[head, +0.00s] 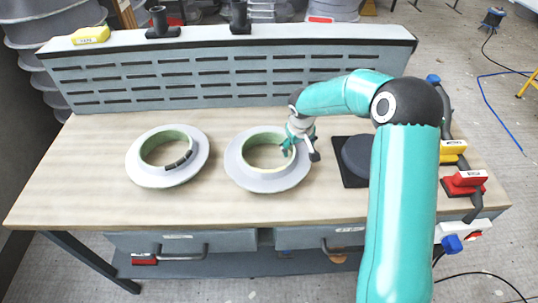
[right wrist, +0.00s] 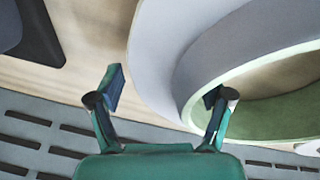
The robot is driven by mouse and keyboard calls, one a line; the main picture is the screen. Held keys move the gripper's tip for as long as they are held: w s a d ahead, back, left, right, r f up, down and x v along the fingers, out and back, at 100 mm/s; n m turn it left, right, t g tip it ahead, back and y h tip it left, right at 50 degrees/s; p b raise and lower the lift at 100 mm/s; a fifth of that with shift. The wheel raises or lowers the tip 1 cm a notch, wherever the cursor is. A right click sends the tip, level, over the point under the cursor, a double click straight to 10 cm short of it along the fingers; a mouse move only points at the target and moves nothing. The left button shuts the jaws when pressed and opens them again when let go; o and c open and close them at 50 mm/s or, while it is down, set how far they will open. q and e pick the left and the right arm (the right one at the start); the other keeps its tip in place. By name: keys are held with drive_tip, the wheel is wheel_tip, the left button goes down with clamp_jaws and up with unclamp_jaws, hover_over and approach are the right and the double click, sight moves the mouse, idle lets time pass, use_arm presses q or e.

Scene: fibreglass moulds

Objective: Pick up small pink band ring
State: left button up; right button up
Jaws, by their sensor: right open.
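I cannot make out a pink band ring in either view. Two grey flanged ring moulds with green inner walls lie on the workbench: the left mould (head: 145,172) and the middle mould (head: 250,181). The middle mould has a pale cream rim around its hole. My right gripper (head: 300,150) is open and empty at the right side of the middle mould. In the right wrist view, my right gripper (right wrist: 167,95) has one finger over bare wood and the other overlapping the rim of a mould (right wrist: 165,50); I cannot tell whether they touch. My left gripper is out of view.
A dark round piece on a black square plate (head: 342,176) lies right of the middle mould, partly behind my right arm. A slotted back panel (head: 220,72) closes the bench's far side. The left front bench top is clear.

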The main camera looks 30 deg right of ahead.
drive_tip(key=shift+c, duration=0.3)
drive_tip(key=shift+r, duration=0.1)
clamp_jaws()
